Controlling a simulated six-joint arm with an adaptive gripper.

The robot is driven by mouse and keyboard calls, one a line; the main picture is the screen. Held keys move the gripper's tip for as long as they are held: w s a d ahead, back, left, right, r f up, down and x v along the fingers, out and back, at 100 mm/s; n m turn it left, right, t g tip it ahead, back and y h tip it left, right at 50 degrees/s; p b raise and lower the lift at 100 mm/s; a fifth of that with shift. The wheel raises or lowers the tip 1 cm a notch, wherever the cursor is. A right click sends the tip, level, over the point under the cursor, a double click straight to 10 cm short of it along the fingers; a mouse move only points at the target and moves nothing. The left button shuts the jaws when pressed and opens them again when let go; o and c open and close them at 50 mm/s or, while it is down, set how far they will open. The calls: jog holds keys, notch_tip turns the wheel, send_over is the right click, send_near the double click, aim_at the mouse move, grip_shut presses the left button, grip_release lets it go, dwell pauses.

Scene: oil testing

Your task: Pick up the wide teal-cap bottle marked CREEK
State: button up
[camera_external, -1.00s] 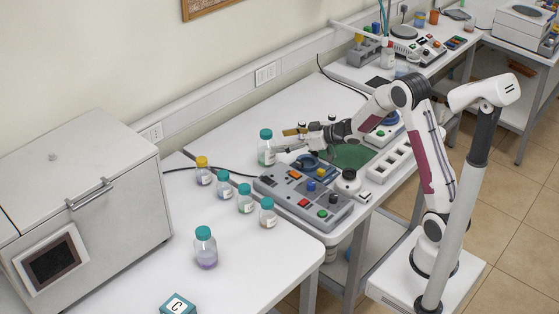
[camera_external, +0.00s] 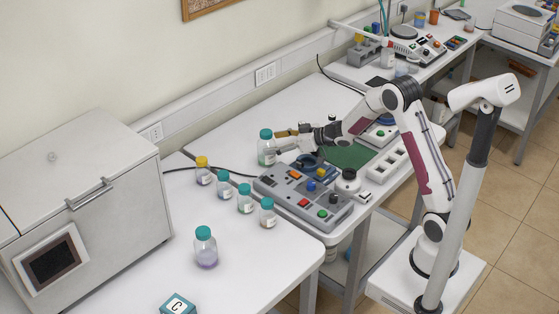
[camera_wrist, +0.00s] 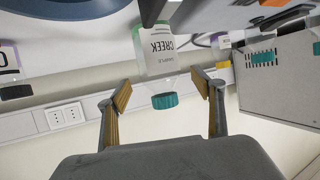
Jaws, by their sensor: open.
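The wide teal-cap bottle marked CREEK (camera_wrist: 157,58) shows in the wrist view, upside down in the picture, its teal cap (camera_wrist: 165,100) lying between the two fingers. In the external view the wide bottle (camera_external: 266,154) stands upright on the white table at the back, beside the control panel. My gripper (camera_wrist: 162,92) is open with tan finger pads on both sides of the bottle's cap end, with visible gaps to each. In the external view my gripper (camera_external: 275,142) reaches in from the right, its fingertips at the bottle. Contact cannot be told.
A grey control panel (camera_external: 285,187) with coloured buttons lies in front of the bottle. A yellow-cap bottle (camera_external: 203,175) and several teal-cap bottles, one larger (camera_external: 206,255), stand to the left. A grey cabinet (camera_external: 100,225) is at far left. The wall is behind.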

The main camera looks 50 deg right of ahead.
aim_at(266, 132)
jog(key=shift+x, duration=2)
jog(key=shift+f, duration=0.15)
jog(key=shift+c, duration=0.4)
jog(key=c, duration=1.5)
jog(key=shift+o, duration=0.2)
jog(key=shift+r, duration=5.1)
